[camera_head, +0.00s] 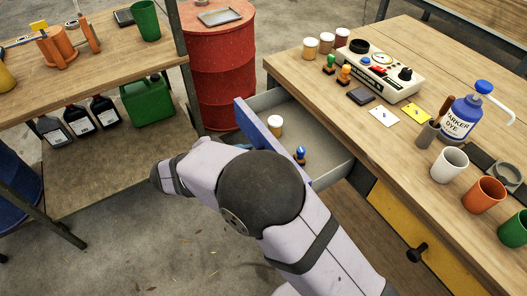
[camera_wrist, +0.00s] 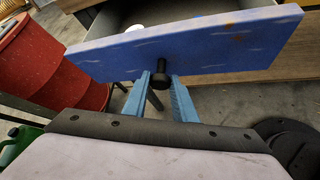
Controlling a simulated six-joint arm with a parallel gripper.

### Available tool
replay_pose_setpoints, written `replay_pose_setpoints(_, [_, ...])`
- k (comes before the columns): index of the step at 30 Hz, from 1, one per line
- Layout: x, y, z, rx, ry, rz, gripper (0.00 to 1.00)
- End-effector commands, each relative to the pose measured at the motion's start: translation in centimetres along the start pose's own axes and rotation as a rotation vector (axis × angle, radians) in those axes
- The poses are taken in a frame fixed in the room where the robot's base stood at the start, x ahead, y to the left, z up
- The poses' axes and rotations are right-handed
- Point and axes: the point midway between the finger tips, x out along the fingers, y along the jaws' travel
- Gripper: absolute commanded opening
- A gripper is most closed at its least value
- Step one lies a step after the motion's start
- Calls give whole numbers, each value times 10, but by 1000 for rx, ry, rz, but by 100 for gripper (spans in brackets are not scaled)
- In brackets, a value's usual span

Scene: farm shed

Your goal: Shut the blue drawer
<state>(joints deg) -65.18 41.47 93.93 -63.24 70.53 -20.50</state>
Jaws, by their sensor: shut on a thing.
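The blue drawer (camera_head: 258,126) stands pulled out from the left side of the wooden workbench, with its grey inside open to view. Its blue front fills the upper part of the wrist view (camera_wrist: 200,50), with a black knob (camera_wrist: 160,77) in the middle. My gripper (camera_wrist: 160,85) has its two blue fingers on either side of the knob and is shut on it. In the head view my arm hides the knob and most of the gripper.
A yellow drawer (camera_head: 392,225) with a black knob is in the same bench, right of my arm. A red barrel (camera_head: 215,60) stands behind the blue drawer. A shelf table (camera_head: 80,70) is at left. Mugs, a dye bottle and a control box crowd the bench top.

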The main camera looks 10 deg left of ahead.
Motion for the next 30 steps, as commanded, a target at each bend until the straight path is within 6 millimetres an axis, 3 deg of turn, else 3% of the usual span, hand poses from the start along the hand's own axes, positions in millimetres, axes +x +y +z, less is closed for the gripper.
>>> replay_pose_setpoints(30, [52,0,38,2,0,0,10])
